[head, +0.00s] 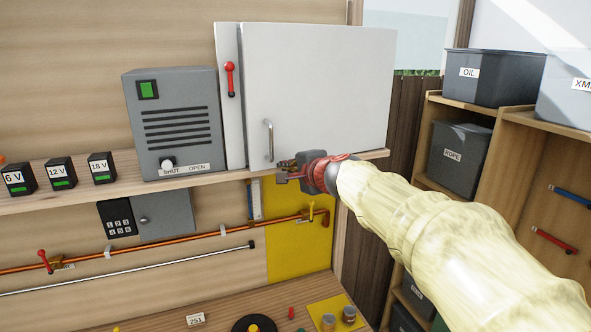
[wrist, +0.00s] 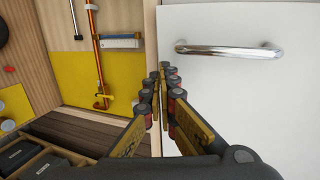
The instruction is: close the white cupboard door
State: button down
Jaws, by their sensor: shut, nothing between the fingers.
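The white cupboard door (head: 325,85) is a flat panel above the shelf in the head view, with a metal bar handle (head: 268,140) low near its left edge. I cannot tell for certain whether it stands ajar. My gripper (head: 283,172) is at the door's lower edge, just below and right of the handle. In the wrist view the door (wrist: 240,95) fills the right side, with the handle (wrist: 228,50) across it. My gripper's fingers (wrist: 163,75) are together and empty, beside the door's edge. Whether they touch the door is unclear.
A narrow white panel with a red lever (head: 230,78) stands left of the door. A grey box (head: 172,120) stands left on the shelf (head: 75,197). Orange pipe (head: 180,247) runs below. Bins (head: 460,155) fill a rack at right.

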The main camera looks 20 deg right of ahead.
aim_at(281, 160)
jog(key=shift+w, duration=0.65)
jog(key=w, duration=0.4)
jog(key=shift+a, duration=0.3)
jog(key=shift+r, duration=0.15)
jog(key=shift+s, duration=0.1)
